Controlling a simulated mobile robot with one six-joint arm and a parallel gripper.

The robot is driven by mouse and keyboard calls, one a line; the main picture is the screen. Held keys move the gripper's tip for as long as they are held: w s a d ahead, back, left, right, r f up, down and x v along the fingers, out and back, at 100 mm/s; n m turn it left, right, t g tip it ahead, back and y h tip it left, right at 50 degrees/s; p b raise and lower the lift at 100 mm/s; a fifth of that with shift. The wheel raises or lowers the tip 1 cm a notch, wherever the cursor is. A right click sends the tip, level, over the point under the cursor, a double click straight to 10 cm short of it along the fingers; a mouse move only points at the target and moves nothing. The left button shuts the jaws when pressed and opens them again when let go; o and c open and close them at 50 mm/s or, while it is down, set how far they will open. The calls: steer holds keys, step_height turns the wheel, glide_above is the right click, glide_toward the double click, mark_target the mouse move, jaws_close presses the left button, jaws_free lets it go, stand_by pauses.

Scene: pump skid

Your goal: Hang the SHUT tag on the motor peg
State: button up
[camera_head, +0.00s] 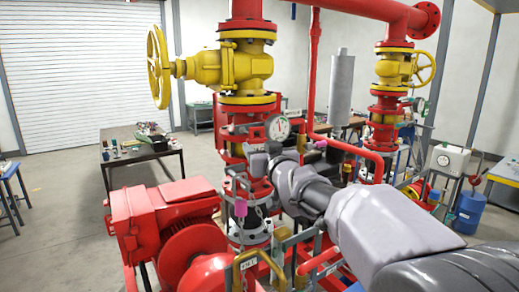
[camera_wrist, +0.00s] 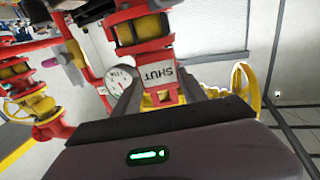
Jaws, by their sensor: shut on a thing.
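A white SHUT tag (camera_wrist: 157,76) shows in the wrist view between the two grey fingers of my gripper (camera_wrist: 158,88). My gripper is shut on it, and its lettering appears turned over. In the head view my gripper (camera_head: 262,158) is in front of the red pipework, just below the gauge; I cannot make out the tag there. The red motor (camera_head: 165,225) stands at the lower left in the head view, to the left of and below my gripper. I cannot clearly pick out the motor peg.
A pressure gauge (camera_head: 277,128) is close behind my gripper, under the yellow valve (camera_head: 240,68). A chain with a pink padlock (camera_head: 240,207) hangs between gripper and motor. A yellow handle (camera_head: 258,262) stands in front. A dark table (camera_head: 140,153) is behind left.

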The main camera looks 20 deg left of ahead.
steer(key=shift+w+a, duration=0.1)
steer(key=shift+w+a, duration=0.35)
steer(key=shift+a, duration=0.05)
stand_by(0.5)
steer(key=shift+w+a+f+p, duration=0.15)
steer(key=shift+w+a+p, duration=0.25)
steer(key=shift+w+a, duration=0.9)
steer(key=shift+s, duration=0.15)
steer(key=shift+a+f+b, duration=0.15)
steer(key=shift+f+b, duration=0.2)
steer(key=shift+b, duration=0.05)
